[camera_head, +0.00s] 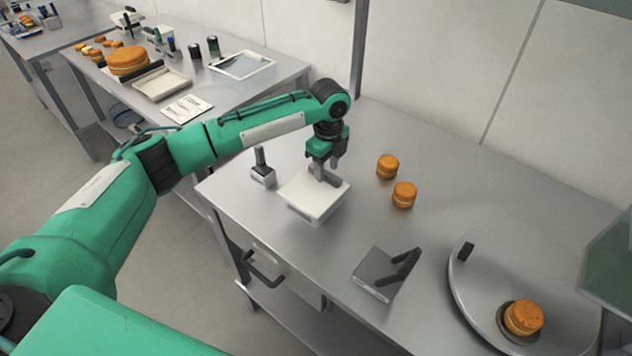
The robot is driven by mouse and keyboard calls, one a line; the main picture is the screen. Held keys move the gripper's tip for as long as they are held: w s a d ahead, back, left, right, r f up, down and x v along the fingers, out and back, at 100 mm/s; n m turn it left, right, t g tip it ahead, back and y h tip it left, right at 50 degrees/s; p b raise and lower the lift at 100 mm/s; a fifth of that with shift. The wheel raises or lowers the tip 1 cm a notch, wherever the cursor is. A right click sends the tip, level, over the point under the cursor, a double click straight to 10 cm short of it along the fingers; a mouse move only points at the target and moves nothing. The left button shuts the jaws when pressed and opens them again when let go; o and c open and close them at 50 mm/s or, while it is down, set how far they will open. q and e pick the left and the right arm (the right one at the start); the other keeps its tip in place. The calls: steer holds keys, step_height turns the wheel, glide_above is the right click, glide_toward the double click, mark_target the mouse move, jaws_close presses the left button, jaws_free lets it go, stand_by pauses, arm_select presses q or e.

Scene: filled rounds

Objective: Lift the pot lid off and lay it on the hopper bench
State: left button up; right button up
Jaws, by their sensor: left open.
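A low square box with a flat off-white top (307,203) stands on the near steel bench (345,240), toward its left end. It may be the pot with its lid, but I cannot tell lid from body for sure. My left gripper (325,177) points down over the back of this top. Its fingers are open, with a small grey piece showing at the tips. I cannot tell whether the fingers touch it. No label shows which bench is the hopper bench. My right gripper is not in view.
Two filled rounds (396,182) stand right of the box. A small block with a black handle (262,170) stands left; a grey wedge with a black handle (388,274) lies in front. A round disc (500,260) bears another round. Another bench (230,95) stands behind left.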

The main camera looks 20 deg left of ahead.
arm_select(q)
steer(key=shift+f, duration=0.8)
steer(key=shift+f+p, duration=0.1)
steer(key=shift+p, duration=0.25)
jaws_close()
